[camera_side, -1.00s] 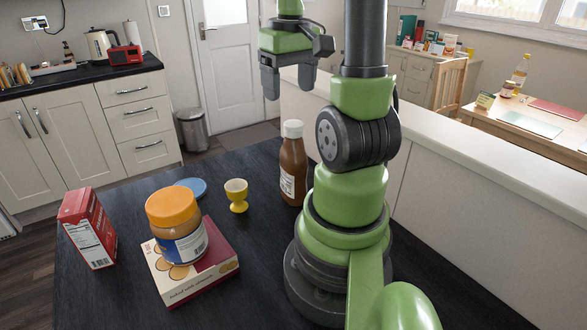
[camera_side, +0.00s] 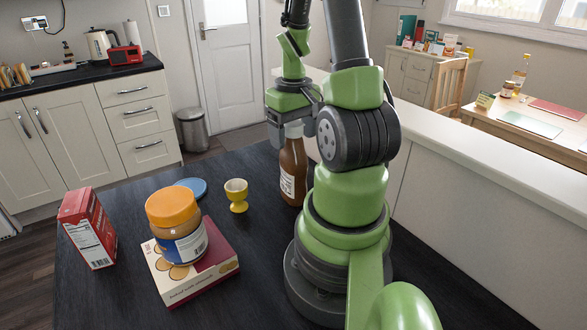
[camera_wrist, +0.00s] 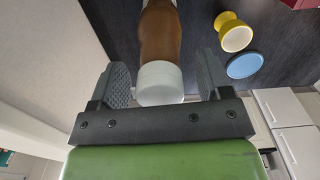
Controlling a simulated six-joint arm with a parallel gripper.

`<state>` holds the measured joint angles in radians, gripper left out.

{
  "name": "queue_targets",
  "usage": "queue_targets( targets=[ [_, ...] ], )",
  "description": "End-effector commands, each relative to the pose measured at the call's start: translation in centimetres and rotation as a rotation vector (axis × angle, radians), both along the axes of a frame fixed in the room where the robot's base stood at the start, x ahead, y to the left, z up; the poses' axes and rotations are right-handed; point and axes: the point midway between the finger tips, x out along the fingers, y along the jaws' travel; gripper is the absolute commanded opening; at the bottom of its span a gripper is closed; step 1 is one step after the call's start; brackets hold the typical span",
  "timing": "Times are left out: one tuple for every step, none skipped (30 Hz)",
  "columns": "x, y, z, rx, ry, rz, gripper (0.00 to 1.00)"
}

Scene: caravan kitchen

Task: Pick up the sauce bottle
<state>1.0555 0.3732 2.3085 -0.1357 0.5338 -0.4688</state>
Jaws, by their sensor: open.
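The sauce bottle (camera_side: 293,172) is brown with a white cap and a white label. It stands upright on the dark worktop, just left of my arm in the side view. My gripper (camera_side: 289,131) is lowered around the bottle's top, and the cap is partly hidden behind it. In the wrist view the brown bottle (camera_wrist: 160,35) and its white cap lie between the two open fingers of my gripper (camera_wrist: 165,82). A gap shows on each side of the cap, and neither finger visibly touches it.
A yellow egg cup (camera_side: 237,195) and a blue disc (camera_side: 191,188) are left of the bottle. Further left, an orange-lidded jar (camera_side: 177,230) stands on a flat box (camera_side: 190,270), beside a red carton (camera_side: 88,228). A white ledge (camera_side: 450,155) runs behind and right of my arm.

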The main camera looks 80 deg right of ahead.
Motion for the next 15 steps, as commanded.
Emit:
queue_targets(
  targets=[
    [-0.02,0.02,-0.19,0.001,0.001,0.0,0.72],
    [-0.02,0.02,-0.21,0.001,0.001,0.0,0.72],
    [-0.02,0.01,-0.21,0.0,0.0,0.0,0.72],
    [-0.01,0.0,-0.2,0.0,0.0,0.0,0.72],
    [-0.01,0.0,-0.19,-0.001,-0.001,0.0,0.72],
    [-0.01,0.0,-0.18,-0.001,-0.001,0.0,0.72],
    [-0.01,-0.01,-0.18,-0.001,-0.001,0.0,0.72],
    [-0.01,-0.01,-0.17,-0.001,-0.001,0.0,0.65],
    [-0.01,-0.01,-0.17,-0.001,-0.001,0.0,0.56],
    [-0.01,-0.01,-0.16,-0.001,-0.001,0.0,0.49],
    [-0.01,-0.01,-0.16,-0.001,-0.001,0.0,0.42],
    [-0.01,-0.01,-0.16,-0.001,-0.001,0.0,0.33],
    [-0.01,-0.01,-0.16,-0.001,-0.001,0.0,0.26],
    [-0.01,-0.01,-0.15,-0.001,-0.001,0.0,0.19],
    [-0.01,-0.01,-0.15,-0.001,-0.001,0.0,0.1]
  ],
)
